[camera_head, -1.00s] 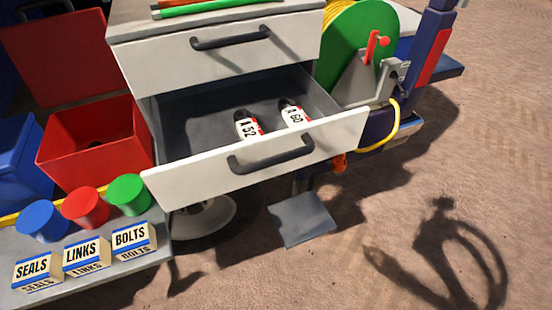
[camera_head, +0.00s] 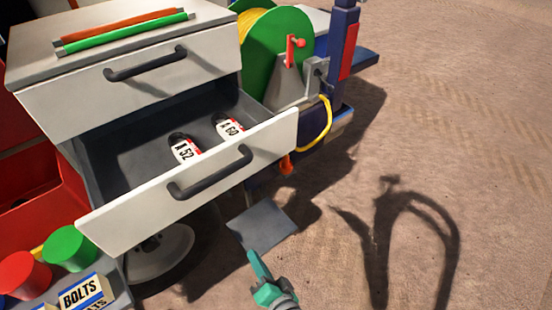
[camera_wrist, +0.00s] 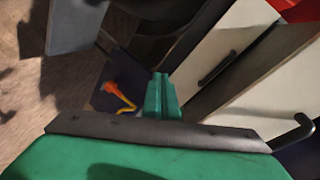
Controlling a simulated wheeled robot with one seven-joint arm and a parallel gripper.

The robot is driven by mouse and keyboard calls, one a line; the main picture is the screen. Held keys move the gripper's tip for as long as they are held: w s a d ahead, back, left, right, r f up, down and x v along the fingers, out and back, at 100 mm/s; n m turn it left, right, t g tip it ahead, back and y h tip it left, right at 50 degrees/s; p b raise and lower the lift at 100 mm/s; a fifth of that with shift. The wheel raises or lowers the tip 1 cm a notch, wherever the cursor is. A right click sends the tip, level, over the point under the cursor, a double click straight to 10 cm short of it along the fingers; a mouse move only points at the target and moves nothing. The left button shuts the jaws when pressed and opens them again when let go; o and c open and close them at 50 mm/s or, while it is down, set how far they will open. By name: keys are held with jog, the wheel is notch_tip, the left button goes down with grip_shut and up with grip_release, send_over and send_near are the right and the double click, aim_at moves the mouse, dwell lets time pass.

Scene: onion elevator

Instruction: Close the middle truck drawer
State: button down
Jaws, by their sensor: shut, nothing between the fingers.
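The open drawer (camera_head: 240,150) of the white cabinet is pulled well out, with a dark bar handle (camera_head: 210,175) on its white front. Two labelled items lie in it, marked A 52 (camera_head: 186,150) and A 60 (camera_head: 230,128). Above it a shut drawer (camera_head: 130,85) has its own dark handle (camera_head: 146,64). My gripper (camera_head: 258,268) is green, shut and empty, below and in front of the open drawer, apart from it. In the wrist view my gripper (camera_wrist: 162,85) points toward white drawer fronts (camera_wrist: 235,45) with dark handles at the right.
A green reel (camera_head: 272,50) with a red crank stands right of the cabinet. A grey plate (camera_head: 262,226) is low beneath the drawer. Red and green cylinders (camera_head: 70,248) and a BOLTS box (camera_head: 84,292) are at lower left. Open ground lies to the right.

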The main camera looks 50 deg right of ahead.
jog(key=d+r+m+t, duration=0.2)
jog(key=d+r+m, duration=0.2)
jog(key=d+r, duration=0.55)
jog(key=t+y, duration=0.2)
send_near(268, 151)
jog(key=w, duration=0.4)
jog(key=w+d, duration=0.1)
jog(key=w, duration=0.1)
jog(key=shift+w, duration=0.2)
jog(key=shift+w, duration=0.1)
